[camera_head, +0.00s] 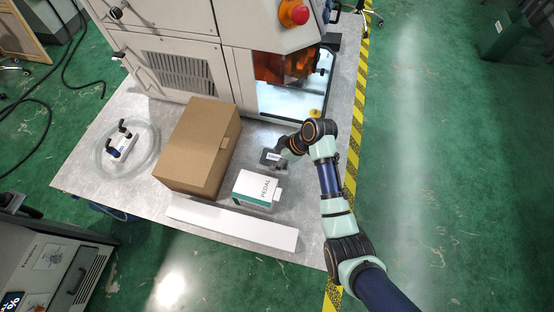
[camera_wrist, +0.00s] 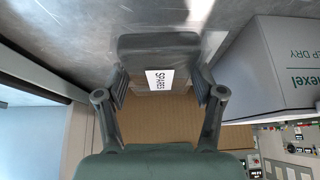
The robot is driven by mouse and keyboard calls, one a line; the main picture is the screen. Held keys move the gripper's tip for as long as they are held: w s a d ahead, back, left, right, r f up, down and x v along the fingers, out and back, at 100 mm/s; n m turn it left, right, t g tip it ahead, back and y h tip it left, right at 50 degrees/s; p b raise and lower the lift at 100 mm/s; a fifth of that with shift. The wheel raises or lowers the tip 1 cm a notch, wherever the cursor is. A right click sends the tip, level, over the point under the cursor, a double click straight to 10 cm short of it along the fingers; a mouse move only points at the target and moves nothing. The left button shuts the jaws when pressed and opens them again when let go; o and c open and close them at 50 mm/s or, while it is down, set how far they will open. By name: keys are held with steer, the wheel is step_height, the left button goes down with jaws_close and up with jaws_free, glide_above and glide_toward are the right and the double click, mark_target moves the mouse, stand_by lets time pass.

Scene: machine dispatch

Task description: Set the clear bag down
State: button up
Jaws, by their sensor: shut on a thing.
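The clear bag (camera_wrist: 150,45) looks dark and see-through and bears a white label reading "SPARES". In the wrist view it sits between the two fingers of my gripper (camera_wrist: 160,88), which are shut on it. In the head view the bag (camera_head: 268,157) shows as a small dark patch with a pale label at my gripper (camera_head: 279,158). It is over the grey metal table (camera_head: 290,205), between the machine and the white-and-green box. I cannot tell whether the bag touches the table.
A white-and-green box (camera_head: 257,189) stands just in front of the bag. A large brown carton (camera_head: 190,150) is to the left. A long white box (camera_head: 230,222) lies along the front. The machine (camera_head: 175,60) stands behind. Coiled tubing (camera_head: 103,160) lies far left.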

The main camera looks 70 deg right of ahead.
steer(key=shift+f, duration=1.3)
steer(key=shift+f, duration=0.1)
steer(key=o, duration=1.1)
steer(key=shift+o, duration=0.2)
steer(key=a+p+v, duration=0.1)
steer(key=p+v, duration=0.2)
steer(key=v, duration=0.9)
steer(key=shift+d, duration=0.45)
steer(key=shift+w, duration=0.1)
